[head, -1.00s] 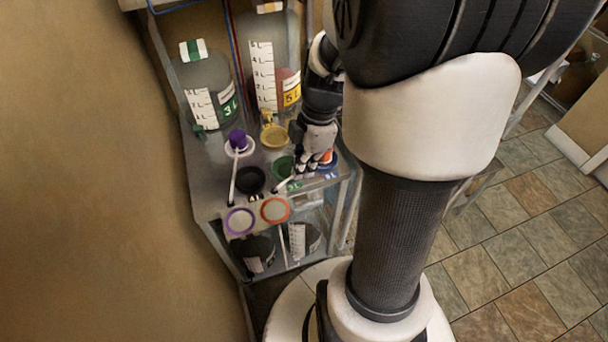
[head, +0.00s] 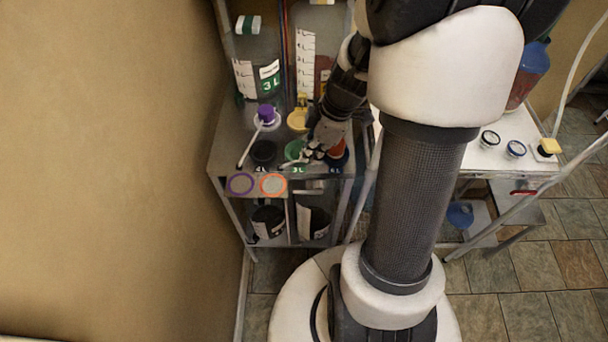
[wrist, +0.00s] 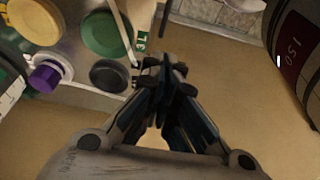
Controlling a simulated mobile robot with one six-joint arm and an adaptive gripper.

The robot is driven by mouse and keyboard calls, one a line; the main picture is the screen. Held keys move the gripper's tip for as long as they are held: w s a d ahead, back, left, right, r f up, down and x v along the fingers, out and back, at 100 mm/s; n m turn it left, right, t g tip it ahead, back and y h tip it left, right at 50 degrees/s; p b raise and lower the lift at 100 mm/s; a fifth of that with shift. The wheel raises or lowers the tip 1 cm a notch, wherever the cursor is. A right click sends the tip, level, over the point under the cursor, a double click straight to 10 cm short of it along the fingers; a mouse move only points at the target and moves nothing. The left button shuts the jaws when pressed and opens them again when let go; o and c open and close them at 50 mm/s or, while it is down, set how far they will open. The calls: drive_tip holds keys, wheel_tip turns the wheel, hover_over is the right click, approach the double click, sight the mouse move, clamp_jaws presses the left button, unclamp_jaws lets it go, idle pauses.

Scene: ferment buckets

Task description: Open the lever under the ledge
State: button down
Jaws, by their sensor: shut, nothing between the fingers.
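I cannot make out a lever under a ledge for certain in either view. The metal rack (head: 222,150) has a top shelf with its front edge above a lower shelf. My gripper (head: 308,157) is over the front right of that top, beside a green lid (head: 294,150). In the wrist view my gripper (wrist: 163,72) has its fingertips together, with nothing seen between them. They are close to a green 3 L tag (wrist: 142,40) and a thin white rod (wrist: 124,32) at the rack's edge. Whether they touch either is unclear. The area below the edge is mostly hidden.
A purple-capped piece (head: 266,114), a yellow lid (head: 299,120) and a black lid (head: 263,152) lie on the rack top. Large bottles stand behind. Dark buckets (head: 268,222) sit below. A white table (head: 490,155) stands right; a wall (head: 110,150) is left.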

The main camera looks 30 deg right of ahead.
sight(298, 190)
drive_tip(key=b+x, duration=0.1)
drive_tip(key=x, duration=0.3)
drive_tip(key=b+x, duration=0.2)
drive_tip(key=x, duration=0.3)
drive_tip(key=b+x, duration=0.1)
drive_tip(key=x, duration=0.3)
drive_tip(key=shift+s+d+f, duration=0.3)
drive_tip(key=shift+d+f, duration=0.05)
drive_tip(key=shift+f, duration=0.1)
